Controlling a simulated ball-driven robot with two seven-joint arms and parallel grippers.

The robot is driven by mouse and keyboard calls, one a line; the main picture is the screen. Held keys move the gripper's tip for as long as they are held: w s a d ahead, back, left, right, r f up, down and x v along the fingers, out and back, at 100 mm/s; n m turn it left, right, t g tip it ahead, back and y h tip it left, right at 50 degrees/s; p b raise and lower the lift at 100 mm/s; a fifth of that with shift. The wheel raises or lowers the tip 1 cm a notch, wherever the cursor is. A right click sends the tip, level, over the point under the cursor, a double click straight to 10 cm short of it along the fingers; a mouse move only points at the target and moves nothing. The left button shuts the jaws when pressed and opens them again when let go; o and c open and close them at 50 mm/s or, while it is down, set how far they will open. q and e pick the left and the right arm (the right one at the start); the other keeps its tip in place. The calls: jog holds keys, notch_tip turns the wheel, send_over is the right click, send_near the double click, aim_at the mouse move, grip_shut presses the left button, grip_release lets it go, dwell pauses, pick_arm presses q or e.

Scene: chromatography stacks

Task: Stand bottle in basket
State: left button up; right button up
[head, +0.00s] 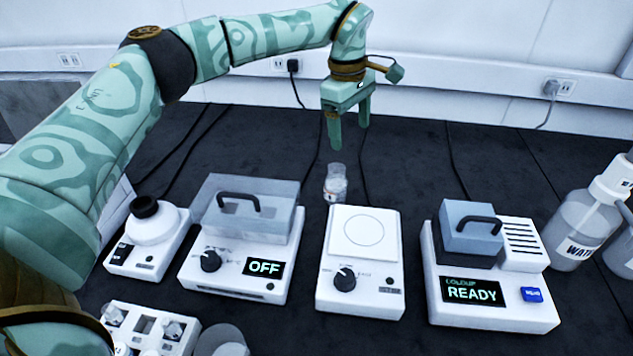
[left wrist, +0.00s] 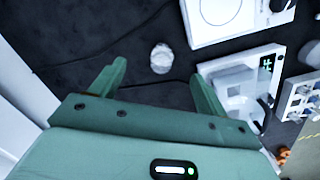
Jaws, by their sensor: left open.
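A small clear bottle (head: 336,184) stands upright on the dark bench, just behind the white stirrer plate, in the head view. From above, it also shows in the left wrist view (left wrist: 161,58), beyond and between my fingers. My left gripper (head: 348,135) is open and empty, pointing down above and slightly behind the bottle, not touching it. Its two fingers also show spread apart in the left wrist view (left wrist: 158,82). My right gripper is not in view. I cannot make out a basket for certain in either view.
A stirrer plate (head: 360,290), a lidded unit reading OFF (head: 240,272), a unit reading READY (head: 490,312) and a vortex mixer (head: 148,255) line the bench. A vial rack (head: 150,325) is at front left, and a water bottle (head: 580,225) at right. Cables cross the back.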

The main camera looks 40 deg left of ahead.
aim_at(336, 170)
pick_arm(q)
jog(key=f+m+b, duration=0.1)
jog(key=f, duration=0.2)
jog(key=a+f+m+b, duration=0.1)
jog(key=f+m+b, duration=0.1)
jog(key=f, duration=0.2)
jog(key=s+a+f+m+y+b, duration=0.1)
jog(key=f+m, duration=0.1)
jog(key=f, duration=0.1)
jog(key=shift+a+f+g, duration=0.15)
jog(key=shift+f+g, duration=0.1)
jog(key=shift+g, duration=0.05)
jog(key=shift+f+b, duration=0.35)
jog(key=shift+f, duration=0.1)
jog(key=f+b, duration=0.2)
jog(key=f, duration=0.1)
jog(key=w+f+b, duration=0.1)
jog(key=f, duration=0.1)
jog(key=shift+f, duration=0.1)
jog(key=shift+s+r, duration=0.15)
jog(key=shift+r, duration=0.05)
jog(key=c, duration=1.2)
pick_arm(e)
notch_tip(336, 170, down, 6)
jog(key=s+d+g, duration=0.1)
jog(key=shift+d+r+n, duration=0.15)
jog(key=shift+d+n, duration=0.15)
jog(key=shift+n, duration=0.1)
